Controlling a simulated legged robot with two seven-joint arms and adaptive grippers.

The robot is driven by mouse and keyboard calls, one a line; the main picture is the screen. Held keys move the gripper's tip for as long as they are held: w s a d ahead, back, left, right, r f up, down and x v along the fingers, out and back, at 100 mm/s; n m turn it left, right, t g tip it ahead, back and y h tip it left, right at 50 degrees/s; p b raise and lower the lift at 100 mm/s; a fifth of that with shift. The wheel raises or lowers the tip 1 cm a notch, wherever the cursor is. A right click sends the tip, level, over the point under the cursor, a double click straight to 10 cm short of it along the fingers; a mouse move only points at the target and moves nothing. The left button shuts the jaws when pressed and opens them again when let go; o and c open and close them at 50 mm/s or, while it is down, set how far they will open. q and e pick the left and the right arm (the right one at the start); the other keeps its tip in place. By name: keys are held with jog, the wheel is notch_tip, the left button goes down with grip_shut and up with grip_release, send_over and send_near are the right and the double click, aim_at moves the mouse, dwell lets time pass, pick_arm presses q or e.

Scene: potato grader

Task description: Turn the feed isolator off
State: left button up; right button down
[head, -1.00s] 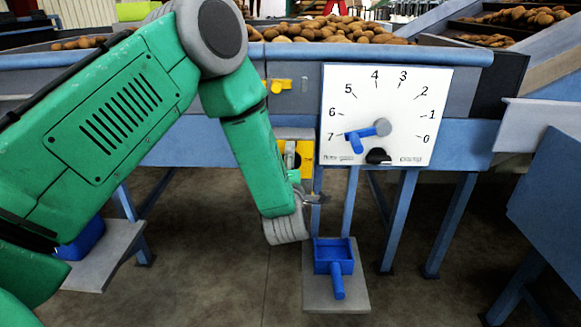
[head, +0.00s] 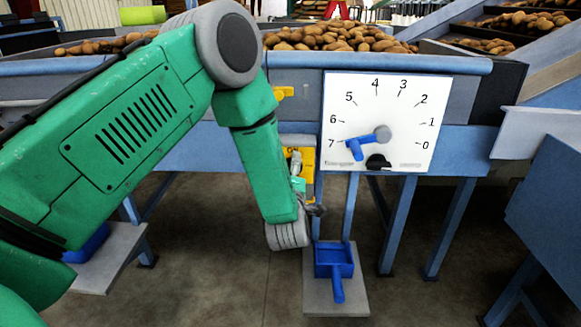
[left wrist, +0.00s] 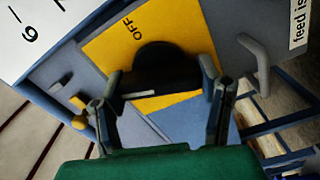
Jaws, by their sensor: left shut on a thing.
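The feed isolator is a yellow plate (left wrist: 112,46) with the word OFF at its upper left and a black rotary knob (left wrist: 165,68). The knob has a white mark low on its left side. A cut-off label beginning "feed is" (left wrist: 299,22) shows at the right in the left wrist view. My left gripper (left wrist: 158,86) is shut on the knob, one finger on each side. In the head view the yellow plate (head: 307,157) is partly hidden behind my green left arm. My right gripper is not in view.
A white dial board (head: 390,105) numbered 0 to 7 has a blue lever (head: 358,148) near 7. Potatoes (head: 340,38) lie on the conveyor behind. Blue frame legs stand around.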

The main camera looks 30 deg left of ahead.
pick_arm(q)
jog(key=m, duration=0.1)
jog(key=m+p, duration=0.2)
jog(key=m, duration=0.1)
jog(key=shift+s+d+f, duration=0.15)
jog(key=shift+d+f, duration=0.15)
jog(key=shift+d, duration=0.1)
jog(key=m+p, duration=0.2)
jog(key=m, duration=0.1)
jog(key=shift+m, duration=0.3)
jog(key=m+p, duration=0.1)
jog(key=m, duration=0.2)
jog(key=shift+m, duration=0.3)
jog(key=shift+f+m+p, duration=0.1)
jog(key=shift+m+p, duration=0.65)
jog(key=shift+m, duration=0.95)
jog(key=shift+a, duration=0.1)
jog(key=o, duration=1.2)
jog(key=shift+c, duration=0.2)
jog(key=v, duration=1.1)
jog(key=shift+s+d, duration=0.2)
jog(key=shift+s, duration=0.15)
